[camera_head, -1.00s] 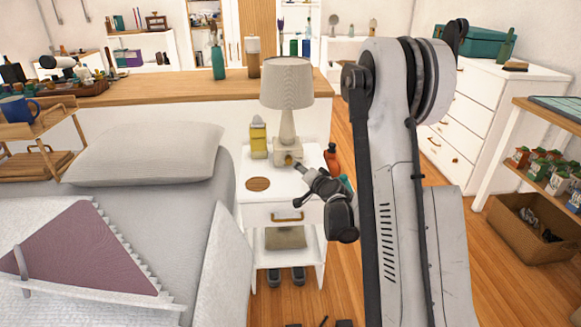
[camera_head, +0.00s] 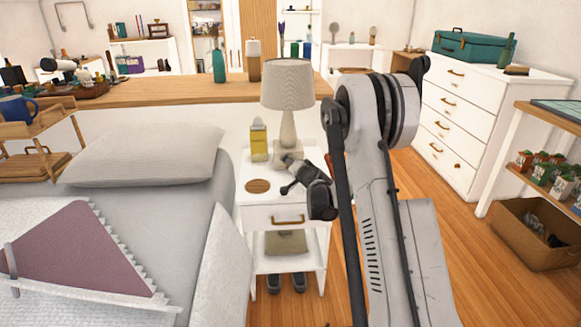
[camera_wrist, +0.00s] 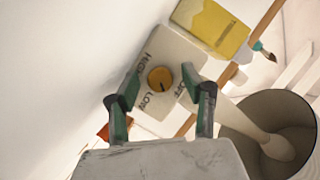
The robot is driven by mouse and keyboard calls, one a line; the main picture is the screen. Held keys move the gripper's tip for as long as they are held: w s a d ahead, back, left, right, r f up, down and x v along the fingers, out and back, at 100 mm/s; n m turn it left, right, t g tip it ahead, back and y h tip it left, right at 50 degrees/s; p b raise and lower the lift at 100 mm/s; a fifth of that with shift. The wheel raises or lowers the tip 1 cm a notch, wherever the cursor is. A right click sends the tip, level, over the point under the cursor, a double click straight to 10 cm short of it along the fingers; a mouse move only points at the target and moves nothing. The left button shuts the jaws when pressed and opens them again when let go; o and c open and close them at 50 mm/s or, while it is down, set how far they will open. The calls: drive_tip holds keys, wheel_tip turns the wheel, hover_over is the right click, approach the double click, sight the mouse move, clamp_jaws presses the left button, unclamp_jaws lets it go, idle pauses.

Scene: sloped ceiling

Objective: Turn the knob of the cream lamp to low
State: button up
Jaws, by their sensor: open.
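The cream lamp (camera_head: 288,128) stands upright on the white nightstand, with its ribbed shade (camera_head: 287,84) on top. In the wrist view its pale base (camera_wrist: 180,50) carries a round orange knob (camera_wrist: 160,76) with HIGH, LOW and OFF lettered around it. A small dark mark shows on the knob's lower side; I cannot tell surely which label it points to. My gripper (camera_wrist: 160,82) is open, with its green fingertips on either side of the knob. Contact with the knob cannot be told. In the head view my gripper (camera_head: 286,166) is at the front of the lamp base, which it partly hides.
A yellow bottle (camera_head: 259,140) stands left of the lamp, near the base. A round wooden coaster (camera_head: 258,186) lies on the nightstand's front left. The bed (camera_head: 190,215) is to the left. A drawer with a brass handle (camera_head: 288,219) is below the nightstand top.

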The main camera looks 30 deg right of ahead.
drive_tip(key=shift+c, duration=0.5)
clamp_jaws()
drive_tip(key=shift+f+m+t+y, duration=0.1)
drive_tip(key=shift+m+t+y, duration=0.6)
drive_tip(key=shift+m, duration=1)
drive_tip(key=shift+o, duration=0.5)
unclamp_jaws()
